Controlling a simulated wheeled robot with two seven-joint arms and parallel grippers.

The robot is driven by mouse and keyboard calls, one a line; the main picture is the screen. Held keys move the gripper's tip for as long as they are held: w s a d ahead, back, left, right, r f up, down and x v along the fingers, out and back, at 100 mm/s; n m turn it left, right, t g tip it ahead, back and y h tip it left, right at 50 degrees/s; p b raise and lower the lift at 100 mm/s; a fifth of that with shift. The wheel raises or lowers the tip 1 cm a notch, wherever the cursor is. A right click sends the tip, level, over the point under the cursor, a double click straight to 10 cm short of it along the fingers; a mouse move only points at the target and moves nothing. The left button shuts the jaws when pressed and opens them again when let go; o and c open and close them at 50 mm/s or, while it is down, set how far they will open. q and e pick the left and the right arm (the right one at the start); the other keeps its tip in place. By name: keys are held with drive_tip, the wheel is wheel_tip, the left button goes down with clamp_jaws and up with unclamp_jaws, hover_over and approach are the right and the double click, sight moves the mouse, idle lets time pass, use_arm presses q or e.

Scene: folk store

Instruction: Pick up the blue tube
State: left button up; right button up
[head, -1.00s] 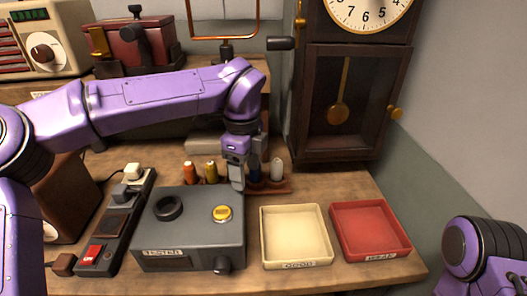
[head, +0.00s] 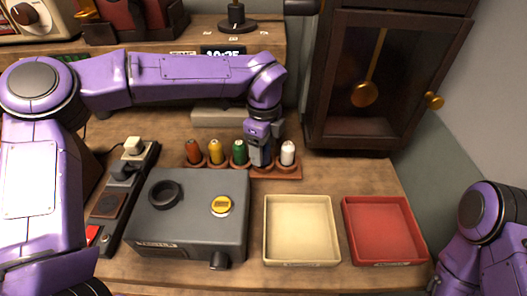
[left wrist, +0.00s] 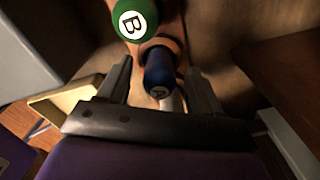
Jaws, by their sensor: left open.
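The blue tube (left wrist: 160,70) stands in the rack, seen from above in the left wrist view between the two fingers of my left gripper (left wrist: 160,85). A letter marks its top. The fingers are open on either side of it; I cannot tell whether they touch it. In the head view my left gripper (head: 259,157) hides the blue tube. The green tube (head: 239,152), marked B, stands just left of it. The brown rack (head: 289,172) also holds an orange tube (head: 193,152), a yellow tube (head: 215,152) and a white tube (head: 288,153).
A grey tester box (head: 190,215) with a round socket and yellow button stands in front of the rack. A cream tray (head: 301,231) and a red tray (head: 385,231) lie to its right. A power strip (head: 121,200) is at left, a tall clock (head: 365,110) behind right.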

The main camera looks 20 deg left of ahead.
use_arm(q)
drive_tip(key=shift+s, duration=0.1)
drive_tip(key=c, duration=0.9)
